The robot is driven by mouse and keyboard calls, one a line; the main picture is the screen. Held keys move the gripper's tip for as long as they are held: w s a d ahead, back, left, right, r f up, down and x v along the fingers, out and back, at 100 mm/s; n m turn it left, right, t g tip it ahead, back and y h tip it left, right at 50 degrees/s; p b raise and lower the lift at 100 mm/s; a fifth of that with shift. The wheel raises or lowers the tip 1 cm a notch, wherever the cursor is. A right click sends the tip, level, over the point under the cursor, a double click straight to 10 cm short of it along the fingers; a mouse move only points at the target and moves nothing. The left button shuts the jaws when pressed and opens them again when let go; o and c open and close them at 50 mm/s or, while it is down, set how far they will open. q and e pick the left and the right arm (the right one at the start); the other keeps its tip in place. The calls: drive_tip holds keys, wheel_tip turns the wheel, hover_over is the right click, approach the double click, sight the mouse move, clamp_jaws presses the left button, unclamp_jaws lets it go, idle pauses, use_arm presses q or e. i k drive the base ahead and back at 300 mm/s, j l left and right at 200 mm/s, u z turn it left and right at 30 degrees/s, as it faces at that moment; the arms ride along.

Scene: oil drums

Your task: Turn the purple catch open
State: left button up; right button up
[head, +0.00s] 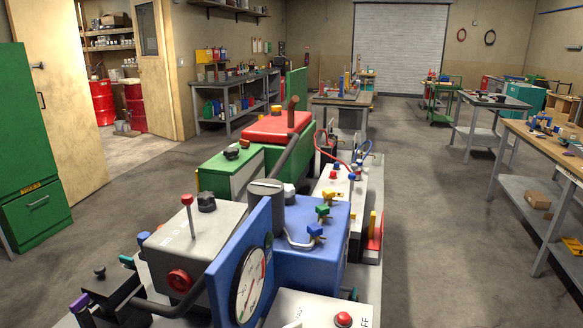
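A small purple piece (79,303), which looks like the purple catch, is at the lower left of the head view. It sits at the left end of a dark grey box (110,286) with a black knob on top. The piece is small and partly cut off near the bottom edge, so I cannot tell whether it is open or closed. Neither of my grippers shows in the head view.
Close to the box stand a grey unit (193,245) with a red-knobbed lever, a blue panel (236,265) with a round gauge, and a blue box (310,228) with coloured taps. Open floor (440,230) lies to the right, and a wooden workbench (548,145) stands beyond it.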

sight(79, 307)
drive_tip(key=u, duration=1.35)
